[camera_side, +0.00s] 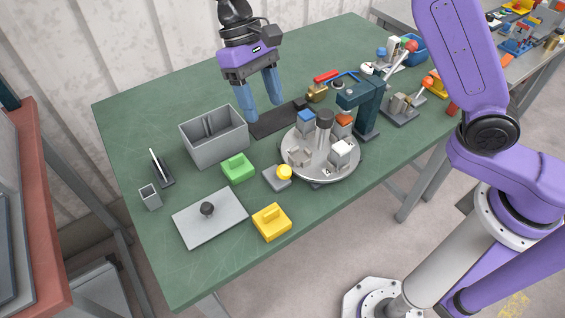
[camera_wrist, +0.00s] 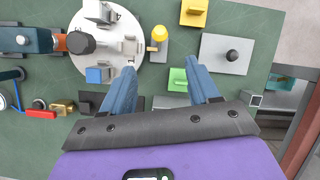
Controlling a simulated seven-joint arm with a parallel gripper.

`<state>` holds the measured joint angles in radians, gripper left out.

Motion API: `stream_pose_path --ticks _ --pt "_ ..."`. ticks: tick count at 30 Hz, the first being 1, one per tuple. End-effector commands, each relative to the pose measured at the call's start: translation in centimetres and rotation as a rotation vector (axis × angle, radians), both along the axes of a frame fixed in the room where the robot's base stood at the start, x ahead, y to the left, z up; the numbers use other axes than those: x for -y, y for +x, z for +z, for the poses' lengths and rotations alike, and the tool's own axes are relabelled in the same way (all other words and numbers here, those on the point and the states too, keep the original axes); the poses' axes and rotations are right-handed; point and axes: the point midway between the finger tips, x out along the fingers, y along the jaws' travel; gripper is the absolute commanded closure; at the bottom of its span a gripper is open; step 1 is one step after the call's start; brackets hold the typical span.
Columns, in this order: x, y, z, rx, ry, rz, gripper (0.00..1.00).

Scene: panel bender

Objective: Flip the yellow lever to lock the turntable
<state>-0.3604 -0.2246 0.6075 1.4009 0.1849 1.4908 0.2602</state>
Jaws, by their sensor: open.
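The yellow lever shows as a round yellow knob (camera_side: 284,172) on a small grey base (camera_side: 274,183) beside the turntable's near left edge. In the wrist view the yellow knob (camera_wrist: 159,33) lies just beyond my fingertips, right of the turntable. The turntable (camera_side: 322,176) is a round light-grey disc with a central post and blue, orange and white blocks around its rim. My gripper (camera_side: 264,109) is above the back of the table, behind the turntable, with its blue fingers apart and nothing between them. It also shows in the wrist view (camera_wrist: 160,69).
A grey open bin (camera_side: 214,147) stands left of my gripper. A green block (camera_side: 238,167), a yellow block (camera_side: 271,228) and a grey plate with a black knob (camera_side: 210,226) lie nearer. A dark teal press (camera_side: 362,101) overhangs the turntable's far right side.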

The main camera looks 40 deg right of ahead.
Motion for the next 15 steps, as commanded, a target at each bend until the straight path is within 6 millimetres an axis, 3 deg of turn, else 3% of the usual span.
stream_pose_path --ticks 15 --pt "0.5 -3.8 -8.9 -0.004 -0.004 0.004 0.4"
